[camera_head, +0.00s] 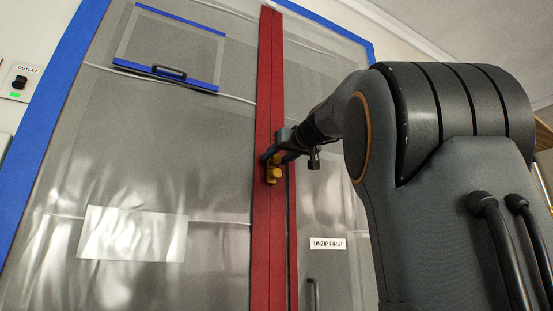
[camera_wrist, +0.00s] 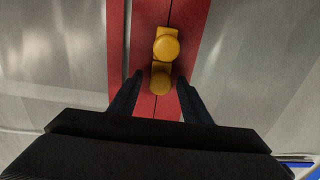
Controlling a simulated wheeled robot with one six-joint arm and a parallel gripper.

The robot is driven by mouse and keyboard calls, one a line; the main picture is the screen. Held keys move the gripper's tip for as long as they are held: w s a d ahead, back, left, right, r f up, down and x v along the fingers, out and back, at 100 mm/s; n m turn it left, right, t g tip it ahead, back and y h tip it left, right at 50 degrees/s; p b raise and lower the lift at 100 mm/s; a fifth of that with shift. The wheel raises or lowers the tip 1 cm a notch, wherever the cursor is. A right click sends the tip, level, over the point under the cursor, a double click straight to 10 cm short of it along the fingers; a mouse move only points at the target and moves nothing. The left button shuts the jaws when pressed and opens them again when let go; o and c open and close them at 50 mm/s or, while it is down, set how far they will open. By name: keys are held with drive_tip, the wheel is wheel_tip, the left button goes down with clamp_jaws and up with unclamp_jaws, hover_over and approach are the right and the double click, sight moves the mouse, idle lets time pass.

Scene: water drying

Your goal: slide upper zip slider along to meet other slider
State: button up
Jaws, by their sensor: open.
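Two yellow zip sliders sit on the red zip strip (camera_head: 264,90), one right above the other. In the head view they show as a yellow cluster below my gripper (camera_head: 278,152), with the lower slider (camera_head: 273,175) clearer and the upper slider partly hidden by my fingers. The wrist view seems turned upside down. In it the slider nearer my gripper (camera_wrist: 160,88), likely the upper one, lies between my two dark fingers, with gaps at both sides. The other slider (camera_wrist: 166,45) is just beyond it; they appear to touch or nearly touch. My gripper is open.
Translucent plastic sheeting (camera_head: 170,170) spans both sides of the strip, edged with blue tape (camera_head: 40,140). A blue-edged flap with a dark handle (camera_head: 170,72) is at upper left. An "UNZIP FIRST" label (camera_head: 327,244) and a dark handle (camera_head: 313,293) are lower right.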

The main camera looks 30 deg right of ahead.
drive_tip(key=s, duration=0.7)
drive_tip(key=shift+s+a, duration=0.15)
drive_tip(key=shift+a, duration=0.1)
